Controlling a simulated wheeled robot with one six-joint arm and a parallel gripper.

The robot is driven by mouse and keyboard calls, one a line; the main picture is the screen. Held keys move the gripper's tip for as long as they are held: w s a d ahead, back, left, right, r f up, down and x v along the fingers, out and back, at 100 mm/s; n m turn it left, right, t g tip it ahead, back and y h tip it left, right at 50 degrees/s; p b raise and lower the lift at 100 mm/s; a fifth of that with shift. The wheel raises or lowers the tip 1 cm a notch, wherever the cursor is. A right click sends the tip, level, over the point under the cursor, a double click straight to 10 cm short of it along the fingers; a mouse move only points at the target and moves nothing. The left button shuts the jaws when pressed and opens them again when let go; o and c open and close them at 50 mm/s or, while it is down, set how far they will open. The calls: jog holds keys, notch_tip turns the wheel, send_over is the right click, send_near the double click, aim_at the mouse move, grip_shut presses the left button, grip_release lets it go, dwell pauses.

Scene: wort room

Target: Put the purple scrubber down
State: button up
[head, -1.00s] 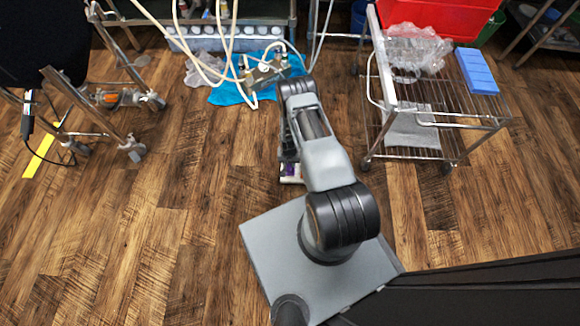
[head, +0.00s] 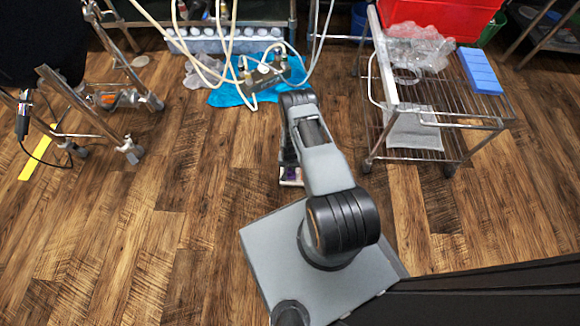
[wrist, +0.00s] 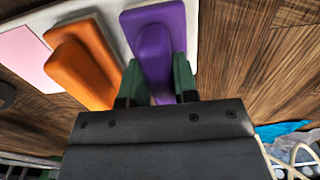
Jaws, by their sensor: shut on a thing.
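My gripper (wrist: 158,82) has its two green fingers on either side of the purple scrubber (wrist: 156,32), shut on its near part. The scrubber lies over a white board (wrist: 112,12), beside an orange scrubber (wrist: 78,62) to its left; I cannot tell whether it touches the board. In the head view my arm hides most of this spot. Only a bit of purple and the white board's edge (head: 291,183) show beside the arm, low near the floor.
A pink flat piece (wrist: 30,55) lies left of the orange scrubber. A wire cart (head: 440,115) with a blue block (head: 480,71) stands to the right. A blue sheet (head: 228,95) and pale hoses lie ahead. The wooden floor to the left is open.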

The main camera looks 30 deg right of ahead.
jog(key=o, duration=1)
jog(key=shift+c, duration=0.2)
jog(key=w+a+r+n+t+p, duration=0.1)
jog(key=a+r+p, duration=0.15)
jog(key=r, duration=1.85)
jog(key=w+a+r+n+p, duration=0.1)
jog(key=a+r+n+p, duration=0.15)
jog(key=r, duration=1.85)
jog(key=s+a+r+n, duration=0.1)
jog(key=s+a+r, duration=0.1)
jog(key=s+r, duration=0.6)
jog(key=s+a+r+n+t, duration=0.1)
jog(key=s+a+r, duration=0.1)
jog(key=s+r, duration=0.7)
jog(key=shift+s+r+t, duration=0.25)
jog(key=shift+r+t, duration=0.05)
jog(key=shift+r, duration=0.05)
